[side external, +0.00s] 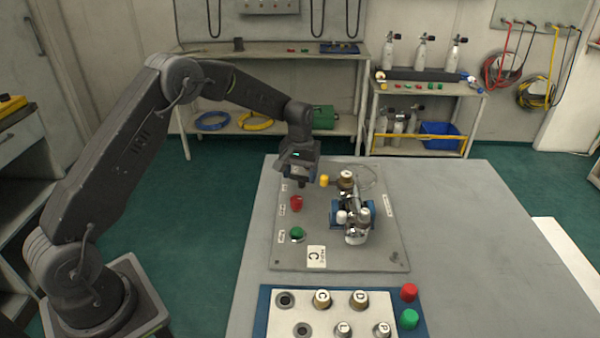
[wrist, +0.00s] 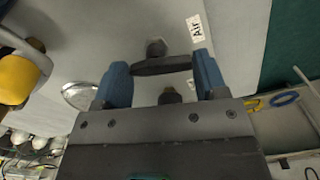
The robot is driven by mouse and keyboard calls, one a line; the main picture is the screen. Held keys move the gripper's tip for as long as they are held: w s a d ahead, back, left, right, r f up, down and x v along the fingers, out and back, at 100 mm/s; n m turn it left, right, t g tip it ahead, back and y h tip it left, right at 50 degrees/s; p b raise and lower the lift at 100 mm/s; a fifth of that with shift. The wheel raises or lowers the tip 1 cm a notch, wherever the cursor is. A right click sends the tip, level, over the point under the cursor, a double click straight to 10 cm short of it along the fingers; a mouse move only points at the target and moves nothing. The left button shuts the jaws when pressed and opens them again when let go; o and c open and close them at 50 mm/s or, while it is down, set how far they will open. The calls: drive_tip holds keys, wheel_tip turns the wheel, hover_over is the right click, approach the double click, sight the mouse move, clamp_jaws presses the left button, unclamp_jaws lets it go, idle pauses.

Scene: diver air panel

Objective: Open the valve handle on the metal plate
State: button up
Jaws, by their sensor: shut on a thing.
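The metal plate (side external: 290,258) lies flat on the grey table. My gripper (side external: 297,182) points down over the plate's far left corner. In the wrist view, a dark bar-shaped valve handle (wrist: 162,65) sits between the two blue fingers of my gripper (wrist: 162,80), which are shut on it at its ends. A dark round hub (wrist: 155,47) shows just beyond the handle. A white "Air" label (wrist: 195,28) lies near the right finger. In the side view my gripper hides the handle, so its angle there cannot be told.
A yellow knob (side external: 323,180) stands close to the right of my gripper. A red knob (side external: 296,203) and green knob (side external: 297,233) are nearer. A fitting assembly in a blue holder (side external: 367,210) stands on the right. A blue-edged block (side external: 263,310) lies in front.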

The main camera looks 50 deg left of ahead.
sight(300, 176)
drive_tip(key=shift+r+n, duration=0.1)
drive_tip(key=shift+n, duration=0.5)
drive_tip(key=o, duration=0.9)
drive_tip(key=shift+o, duration=0.2)
wheel_tip(300, 176, up, 14)
